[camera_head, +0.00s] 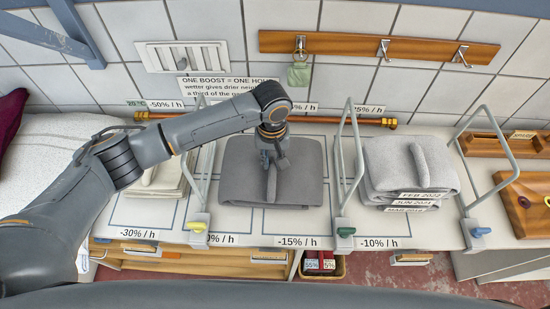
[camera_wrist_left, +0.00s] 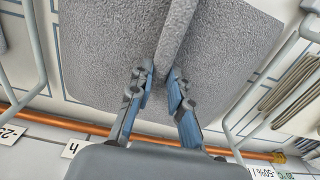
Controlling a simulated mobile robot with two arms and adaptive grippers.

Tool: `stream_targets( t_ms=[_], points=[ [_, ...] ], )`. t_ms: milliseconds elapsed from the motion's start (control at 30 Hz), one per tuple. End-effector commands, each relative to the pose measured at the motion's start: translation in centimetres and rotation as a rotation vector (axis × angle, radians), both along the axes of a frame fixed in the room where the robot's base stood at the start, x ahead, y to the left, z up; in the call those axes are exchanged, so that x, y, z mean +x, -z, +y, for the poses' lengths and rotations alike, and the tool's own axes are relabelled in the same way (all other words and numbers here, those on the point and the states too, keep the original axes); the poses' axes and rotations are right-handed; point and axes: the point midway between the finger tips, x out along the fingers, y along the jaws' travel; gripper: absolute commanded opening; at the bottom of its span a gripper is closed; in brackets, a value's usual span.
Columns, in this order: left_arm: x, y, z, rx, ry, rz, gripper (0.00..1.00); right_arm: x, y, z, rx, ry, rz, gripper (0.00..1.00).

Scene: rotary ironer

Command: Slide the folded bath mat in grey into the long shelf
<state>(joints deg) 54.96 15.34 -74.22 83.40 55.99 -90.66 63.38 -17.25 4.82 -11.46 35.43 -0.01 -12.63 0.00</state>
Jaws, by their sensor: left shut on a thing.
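The folded grey bath mat (camera_head: 238,175) lies flat on the long white shelf surface (camera_head: 130,209), in the bay between two metal hoops, above the -15% / h label. My left gripper (camera_head: 271,188) reaches down over its middle and is shut on a raised ridge of it. In the left wrist view the fingers (camera_wrist_left: 163,78) sit either side of this ridge, and the mat (camera_wrist_left: 115,45) fills the upper middle. The part of the mat under the gripper is hidden. My right gripper is not in view.
Metal hoops (camera_head: 338,170) divide the bays. Lighter grey folded mats (camera_head: 395,165) with date tags are stacked in the bay to the right. Cream folded cloths (camera_head: 160,182) lie to the left. A copper pipe (camera_head: 335,120) runs along the back, and a wooden hook rail (camera_head: 350,45) hangs above.

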Motion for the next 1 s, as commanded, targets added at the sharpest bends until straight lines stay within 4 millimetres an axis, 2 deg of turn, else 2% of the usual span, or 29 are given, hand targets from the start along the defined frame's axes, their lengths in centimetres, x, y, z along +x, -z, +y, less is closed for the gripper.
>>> stream_targets(
  t_ms=[700,733,833,1000],
  points=[
    [0.02,0.47,-0.04,-0.002,0.001,0.000,0.00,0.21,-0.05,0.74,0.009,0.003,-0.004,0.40],
    [0.03,0.46,-0.04,-0.002,0.001,-0.001,0.22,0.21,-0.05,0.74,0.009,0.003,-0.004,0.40],
    [0.03,0.45,-0.03,-0.002,0.001,-0.001,0.43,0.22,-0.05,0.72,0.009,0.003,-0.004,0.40],
    [0.01,0.50,-0.02,-0.001,0.001,0.000,0.45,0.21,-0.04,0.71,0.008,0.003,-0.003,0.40]
  ],
)
